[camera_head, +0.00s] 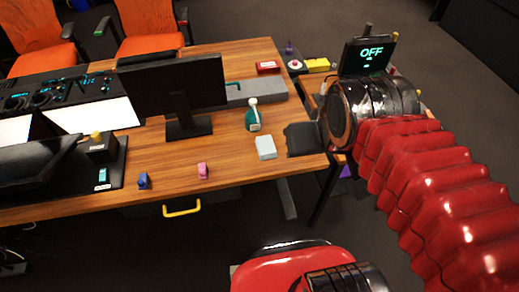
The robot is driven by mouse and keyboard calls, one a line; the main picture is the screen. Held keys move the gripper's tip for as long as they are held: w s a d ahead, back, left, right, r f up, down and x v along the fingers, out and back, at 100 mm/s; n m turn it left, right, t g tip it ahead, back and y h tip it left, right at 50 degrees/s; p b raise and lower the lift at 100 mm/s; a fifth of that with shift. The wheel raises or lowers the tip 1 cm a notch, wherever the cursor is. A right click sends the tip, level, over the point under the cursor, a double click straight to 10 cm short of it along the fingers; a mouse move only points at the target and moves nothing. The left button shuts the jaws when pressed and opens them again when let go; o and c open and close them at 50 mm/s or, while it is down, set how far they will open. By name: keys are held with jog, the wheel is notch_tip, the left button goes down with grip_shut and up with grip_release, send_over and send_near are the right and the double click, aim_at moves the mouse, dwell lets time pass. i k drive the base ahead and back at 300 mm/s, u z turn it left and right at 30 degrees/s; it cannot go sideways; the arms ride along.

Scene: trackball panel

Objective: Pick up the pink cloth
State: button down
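A small pink item (203,171), which looks like the pink cloth, lies on the wooden table (225,152) near its front edge, left of the picture's middle. It is too small to make out its folds. My red arm comes in from the right and ends in a shiny dark wrist. A dark part that looks like my gripper (303,139) shows at the wrist's left, over the table's right end. It is well to the right of the pink item and apart from it. Its fingers cannot be made out.
A blue item (144,180) lies left of the pink one. A monitor (175,88) stands behind. Bare wood surrounds the pink item. A yellow handle (182,208) hangs below the front edge.

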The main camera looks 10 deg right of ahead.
aim_at(266, 149)
jog(key=u, duration=0.2)
jog(key=i, duration=0.5)
jog(key=z, duration=0.05)
jog(key=k, duration=1.15)
jog(key=u, duration=0.4)
jog(key=i, duration=1.3)
jog(key=u, duration=0.2)
